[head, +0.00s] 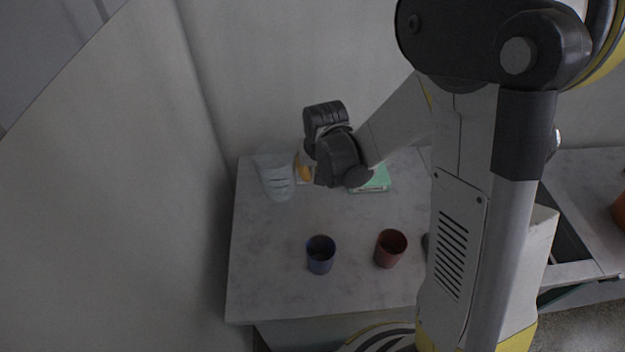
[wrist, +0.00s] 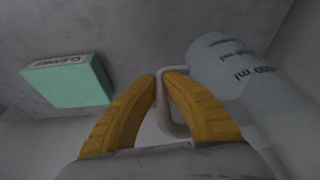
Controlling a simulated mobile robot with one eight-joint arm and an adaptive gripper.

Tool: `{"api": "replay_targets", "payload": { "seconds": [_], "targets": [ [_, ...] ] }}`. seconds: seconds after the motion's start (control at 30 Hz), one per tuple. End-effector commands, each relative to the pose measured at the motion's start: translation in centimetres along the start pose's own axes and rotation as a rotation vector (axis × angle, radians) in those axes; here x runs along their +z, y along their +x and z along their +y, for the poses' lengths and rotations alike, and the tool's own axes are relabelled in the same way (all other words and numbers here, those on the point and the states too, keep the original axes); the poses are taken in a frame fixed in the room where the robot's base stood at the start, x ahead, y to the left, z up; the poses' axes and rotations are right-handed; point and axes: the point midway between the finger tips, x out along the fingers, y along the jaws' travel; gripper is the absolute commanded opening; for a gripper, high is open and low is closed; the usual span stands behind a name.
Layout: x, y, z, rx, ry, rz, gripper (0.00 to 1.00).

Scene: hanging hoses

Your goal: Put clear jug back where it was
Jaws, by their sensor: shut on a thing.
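The clear jug (head: 276,178) is at the back left of the counter in the head view, tilted, with faint grey markings. In the wrist view the jug (wrist: 250,90) fills the right side, with printed "ml" markings and a pale handle. My gripper (wrist: 167,80) has its two yellow fingers closed on the jug's handle. In the head view my gripper (head: 302,168) is just right of the jug, partly hidden by my wrist. I cannot tell whether the jug touches the counter.
A green box labelled "CLEANER" (wrist: 70,82) is left of the fingers in the wrist view; the same green box (head: 375,181) shows behind my wrist in the head view. A blue cup (head: 320,262) and a red cup (head: 389,255) stand nearer the front. The counter (head: 265,285) is bare at front left.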

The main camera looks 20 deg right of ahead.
Motion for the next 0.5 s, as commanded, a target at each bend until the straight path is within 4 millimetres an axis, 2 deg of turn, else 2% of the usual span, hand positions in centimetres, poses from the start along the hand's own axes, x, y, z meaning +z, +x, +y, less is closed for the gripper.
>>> {"api": "replay_targets", "payload": {
  "seconds": [0.03,0.1,0.47,0.5],
  "targets": [
    [0.35,1.16,0.04,0.0,0.0,0.0,0.0],
    [0.59,1.82,0.06,0.0,0.0,0.0,0.0],
    [0.7,2.11,0.09,0.0,0.0,0.0,0.0],
    [0.66,1.99,0.08,0.0,-0.001,0.0,0.21]
  ]
}}
